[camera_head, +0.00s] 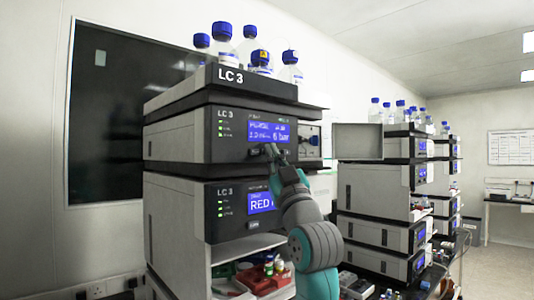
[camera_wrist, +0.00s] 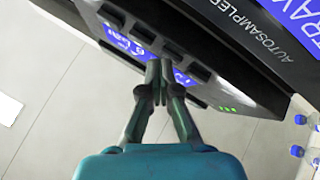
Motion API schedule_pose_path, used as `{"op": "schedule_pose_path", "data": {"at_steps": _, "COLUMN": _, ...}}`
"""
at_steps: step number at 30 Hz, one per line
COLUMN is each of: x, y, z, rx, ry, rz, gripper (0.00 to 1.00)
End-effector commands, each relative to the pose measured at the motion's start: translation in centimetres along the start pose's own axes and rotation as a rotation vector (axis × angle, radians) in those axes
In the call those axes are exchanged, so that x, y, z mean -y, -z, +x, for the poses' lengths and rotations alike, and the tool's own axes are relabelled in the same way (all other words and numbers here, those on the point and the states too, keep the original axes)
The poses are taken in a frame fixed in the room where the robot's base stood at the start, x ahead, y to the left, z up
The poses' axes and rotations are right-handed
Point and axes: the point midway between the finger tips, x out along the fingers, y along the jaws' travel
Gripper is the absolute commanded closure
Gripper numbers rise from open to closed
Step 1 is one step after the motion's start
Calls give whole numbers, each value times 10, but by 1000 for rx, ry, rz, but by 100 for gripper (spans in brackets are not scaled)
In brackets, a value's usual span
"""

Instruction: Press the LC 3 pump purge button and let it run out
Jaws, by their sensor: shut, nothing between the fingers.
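The LC 3 pump (camera_head: 185,140) is the upper module of the near stack, under the tray labelled LC 3. Its blue display (camera_head: 269,132) is lit and reads "6 bar"; the smaller text is too blurred to read surely. My gripper (camera_head: 269,150) is shut and empty, with its fingertips at the pump front just below the display. In the wrist view my gripper (camera_wrist: 163,64) reaches the pump's panel beside a row of dark keys (camera_wrist: 172,53). Their labels cannot be read, and the fingers hide part of the panel. I cannot tell whether the tips touch a key.
Solvent bottles (camera_head: 222,40) with blue caps stand on the top tray (camera_head: 250,83). The autosampler (camera_head: 222,213) sits below the pump with its display lit. An open shelf with a red rack (camera_head: 258,282) is underneath. Other stacks (camera_head: 375,205) stand to the right.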

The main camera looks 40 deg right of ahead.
Motion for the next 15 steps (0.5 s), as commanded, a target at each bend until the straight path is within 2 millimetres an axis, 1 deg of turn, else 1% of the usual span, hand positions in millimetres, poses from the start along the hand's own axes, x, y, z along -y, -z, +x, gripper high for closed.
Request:
{"op": "schedule_pose_path", "data": {"at_steps": 7, "x": -2, "y": 1, "z": -2, "rx": 0, "ry": 0, "rz": 0, "gripper": 100}}
{"op": "schedule_pose_path", "data": {"at_steps": 15, "x": -8, "y": 7, "z": -11, "rx": 0, "ry": 0, "rz": -1, "gripper": 100}}
